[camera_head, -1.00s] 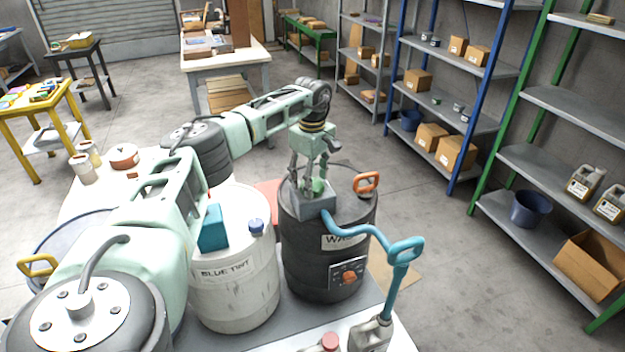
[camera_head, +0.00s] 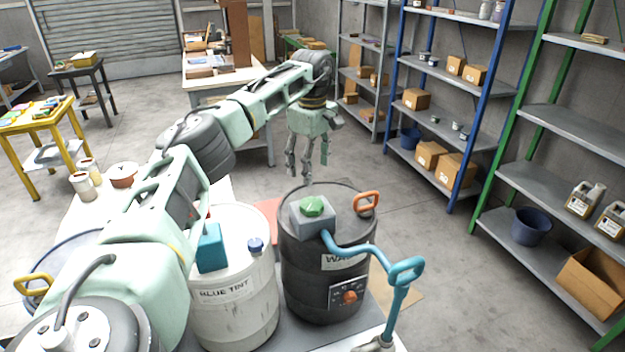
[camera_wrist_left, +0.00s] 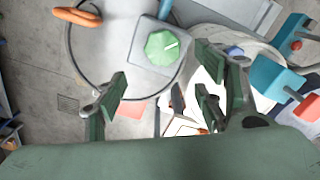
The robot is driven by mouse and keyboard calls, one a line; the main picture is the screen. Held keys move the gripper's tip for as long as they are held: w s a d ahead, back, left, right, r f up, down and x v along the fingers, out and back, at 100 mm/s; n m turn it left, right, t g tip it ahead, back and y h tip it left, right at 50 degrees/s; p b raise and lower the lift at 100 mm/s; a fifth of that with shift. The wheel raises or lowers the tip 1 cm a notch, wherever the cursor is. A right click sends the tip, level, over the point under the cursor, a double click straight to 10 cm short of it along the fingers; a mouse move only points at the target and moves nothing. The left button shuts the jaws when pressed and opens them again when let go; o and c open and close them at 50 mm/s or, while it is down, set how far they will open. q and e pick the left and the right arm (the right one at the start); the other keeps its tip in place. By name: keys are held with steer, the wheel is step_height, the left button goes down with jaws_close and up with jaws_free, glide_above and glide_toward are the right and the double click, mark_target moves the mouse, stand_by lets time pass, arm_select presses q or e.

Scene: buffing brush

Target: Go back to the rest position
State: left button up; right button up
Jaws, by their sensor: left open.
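My left gripper (camera_head: 307,170) is open and empty in the head view, its fingers pointing down above the back of the dark drum. The dark drum (camera_head: 325,270) has a grey box (camera_head: 311,220) on its lid with a green knob (camera_head: 312,205) on top. The wrist view shows the left gripper (camera_wrist_left: 165,95) with its fingers spread, and the green knob (camera_wrist_left: 161,46) beyond them, clear of the fingers. My right gripper is not in these views.
A white drum (camera_head: 235,300) labelled BLUE TINT stands left of the dark drum. A blue hose (camera_head: 360,247) runs from the grey box to a blue handle (camera_head: 404,270). An orange handle (camera_head: 367,201) is on the dark lid. Shelves stand at right; the floor between is clear.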

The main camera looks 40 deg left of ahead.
arm_select(q)
steer(key=shift+r, duration=0.5)
